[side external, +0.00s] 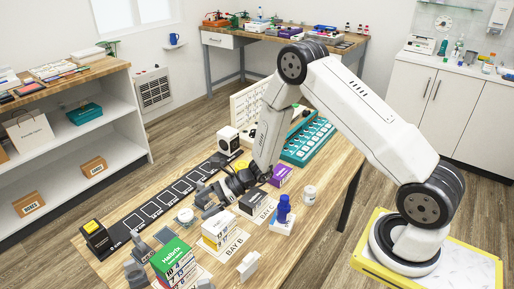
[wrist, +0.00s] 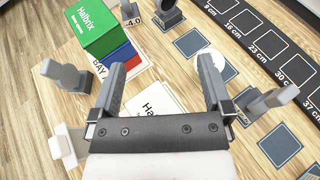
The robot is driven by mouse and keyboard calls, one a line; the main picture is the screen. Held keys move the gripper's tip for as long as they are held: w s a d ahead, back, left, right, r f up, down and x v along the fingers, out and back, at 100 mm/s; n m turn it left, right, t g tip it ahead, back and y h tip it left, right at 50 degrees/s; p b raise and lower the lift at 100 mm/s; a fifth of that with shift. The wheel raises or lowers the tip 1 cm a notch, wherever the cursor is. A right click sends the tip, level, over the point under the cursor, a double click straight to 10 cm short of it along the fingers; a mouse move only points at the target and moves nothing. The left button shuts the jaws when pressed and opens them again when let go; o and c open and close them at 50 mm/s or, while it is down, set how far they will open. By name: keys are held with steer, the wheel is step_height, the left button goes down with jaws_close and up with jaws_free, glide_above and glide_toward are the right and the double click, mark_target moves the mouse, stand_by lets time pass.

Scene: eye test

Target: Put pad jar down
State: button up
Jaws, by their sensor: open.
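A low white round jar (side external: 185,215) stands near the black measuring strip, in front of my gripper (side external: 207,200). In the wrist view a white round top (wrist: 213,58), likely the same jar, shows beside and partly behind the right finger. My gripper (wrist: 163,68) is open, with nothing between its fingers. A second white jar (side external: 309,194) with a label stands at the table's right side. I cannot tell by label which one is the pad jar.
A green Halbrix box (side external: 172,258), also in the wrist view (wrist: 92,30), stands near BAY B boxes (side external: 219,230). Grey upright stands (wrist: 64,76) flank the gripper, one at right (wrist: 268,101). A blue bottle (side external: 284,209) stands farther right. A dark strip (side external: 160,203) has empty marked squares.

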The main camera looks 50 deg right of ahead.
steer(key=shift+s+d+r, duration=0.1)
steer(key=shift+s+r, duration=0.25)
steer(key=shift+s, duration=0.45)
steer(key=shift+s+d+r, duration=0.1)
steer(key=shift+s+r, duration=0.3)
steer(key=shift+s, duration=0.45)
steer(key=shift+s+d+r, duration=0.1)
steer(key=shift+s+r, duration=0.25)
steer(key=shift+s, duration=0.45)
